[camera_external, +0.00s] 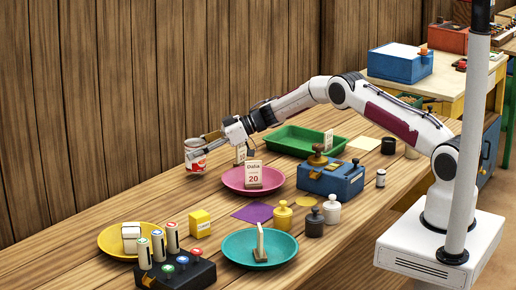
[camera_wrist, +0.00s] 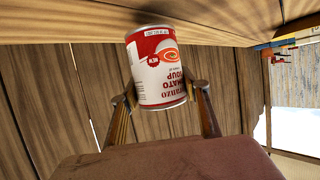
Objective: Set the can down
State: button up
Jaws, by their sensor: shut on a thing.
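A red and white tomato soup can (camera_external: 195,155) is at the far side of the table, left of the pink plate. My gripper (camera_external: 204,147) is shut on it from the right. In the wrist view the can (camera_wrist: 158,68) sits between the two fingers (camera_wrist: 163,97), its label upside down in the picture. Whether the can's base touches the tabletop (camera_external: 150,205) or hangs slightly above it, I cannot tell.
A pink plate (camera_external: 235,181) with a card reading 20 stands right of the can. A green tray (camera_external: 285,143), blue box (camera_external: 328,182), yellow plate (camera_external: 112,240), teal plate (camera_external: 236,250) and several weights share the table. Bare wood lies left of the can's front.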

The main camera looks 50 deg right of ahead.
jog(key=shift+f, duration=1.05)
jog(key=shift+f, duration=0.15)
jog(key=o, duration=1.3)
jog(key=shift+f, duration=0.1)
jog(key=shift+o, duration=0.2)
jog(key=shift+r, duration=0.25)
jog(key=v, duration=1.2)
jog(key=shift+f, duration=0.2)
